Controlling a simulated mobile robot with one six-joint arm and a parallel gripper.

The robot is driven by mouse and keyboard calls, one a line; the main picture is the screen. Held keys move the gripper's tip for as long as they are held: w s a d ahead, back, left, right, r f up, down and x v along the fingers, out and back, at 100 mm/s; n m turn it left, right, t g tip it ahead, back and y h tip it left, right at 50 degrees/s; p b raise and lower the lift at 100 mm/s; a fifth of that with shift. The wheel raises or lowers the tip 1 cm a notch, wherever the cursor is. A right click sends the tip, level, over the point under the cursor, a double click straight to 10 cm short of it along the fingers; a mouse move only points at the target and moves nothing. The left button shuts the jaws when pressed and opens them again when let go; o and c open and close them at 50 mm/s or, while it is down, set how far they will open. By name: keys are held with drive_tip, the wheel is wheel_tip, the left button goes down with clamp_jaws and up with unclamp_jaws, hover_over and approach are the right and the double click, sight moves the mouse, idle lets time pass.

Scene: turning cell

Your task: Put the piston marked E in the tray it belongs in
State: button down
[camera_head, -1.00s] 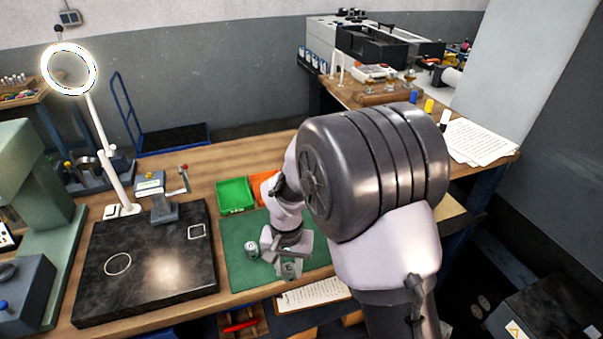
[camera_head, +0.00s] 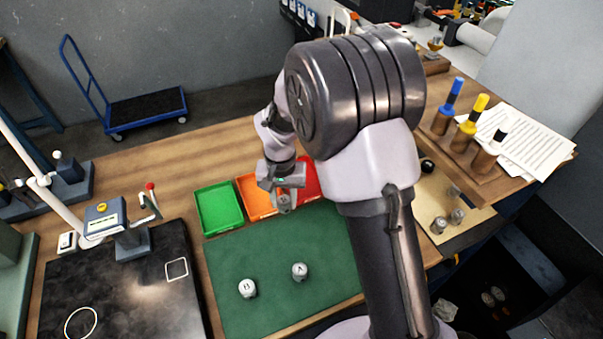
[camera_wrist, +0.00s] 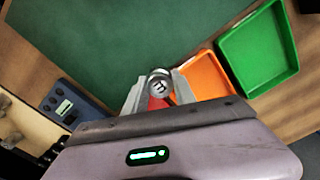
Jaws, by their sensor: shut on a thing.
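My gripper (camera_head: 284,200) is shut on a small grey metal piston (camera_wrist: 158,86), whose top mark looks like an E turned on its side in the wrist view. In the head view the gripper is above the border of the orange tray (camera_head: 246,186) and the red tray (camera_head: 311,170). Part of the red tray shows just below the piston in the wrist view. The green tray (camera_head: 205,230) stands left of the orange one. The green and orange trays look empty; much of the red tray is hidden by my arm.
Pistons marked B (camera_head: 247,288) and A (camera_head: 299,271) stand on the green mat (camera_head: 230,257). More grey pistons (camera_head: 438,225) stand on a tan board at right. A dark stone plate (camera_head: 130,290) with a stand lies left of the mat.

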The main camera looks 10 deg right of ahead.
drive_tip(key=w+d, duration=0.2)
drive_tip(key=w, duration=0.1)
drive_tip(key=w+d+f, duration=0.1)
drive_tip(key=w+d, duration=0.4)
drive_tip(key=shift+w+d+f, duration=0.15)
drive_tip(key=shift+w+d, duration=0.15)
drive_tip(key=shift+w, duration=0.1)
drive_tip(key=f, duration=0.1)
drive_tip(key=f+b, duration=0.1)
drive_tip(key=f, duration=0.1)
drive_tip(key=shift+w+d+f+b, duration=0.15)
drive_tip(key=shift+w+f+b, duration=0.1)
drive_tip(key=shift+w+b, duration=0.1)
drive_tip(key=shift+s, duration=0.1)
drive_tip(key=c, duration=1)
unclamp_jaws()
drive_tip(key=shift+f, duration=0.15)
drive_tip(key=shift+c, duration=0.2)
